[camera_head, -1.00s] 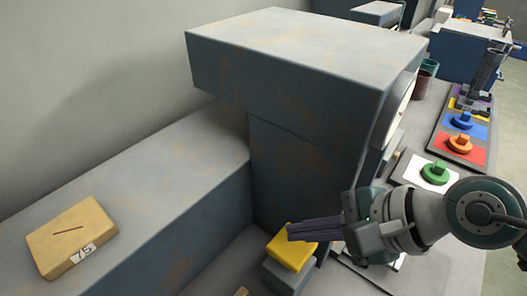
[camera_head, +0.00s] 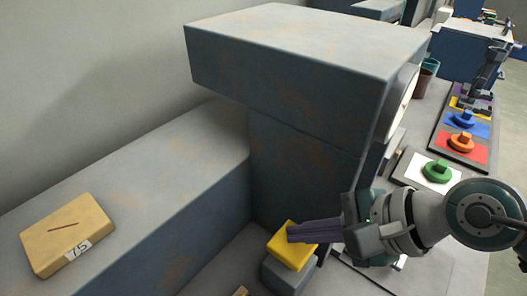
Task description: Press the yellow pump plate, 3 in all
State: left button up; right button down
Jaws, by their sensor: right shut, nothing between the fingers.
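The yellow pump plate (camera_head: 289,254) sits on a grey block at the foot of the large blue-grey machine (camera_head: 300,150). My right gripper (camera_head: 290,233) comes in from the right. It is shut and empty, with its fingertips over the right part of the plate. They look to be at or just above its top; whether they touch cannot be told.
A wooden block labelled 75 (camera_head: 68,236) lies on the grey ledge at left. Green (camera_head: 437,171), orange (camera_head: 461,143) and blue (camera_head: 464,119) knobbed pieces stand on coloured squares at right. Dark cups (camera_head: 425,78) stand behind.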

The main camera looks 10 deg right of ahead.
aim_at(302, 244)
jog(key=shift+f+b, duration=1.4)
jog(key=shift+f, duration=0.1)
dwell(0.8)
dwell(0.4)
jog(key=shift+r+p, duration=2.05)
jog(key=shift+r, duration=0.1)
notch_tip(302, 244, up, 5)
jog(key=p, duration=0.5)
dwell(1.3)
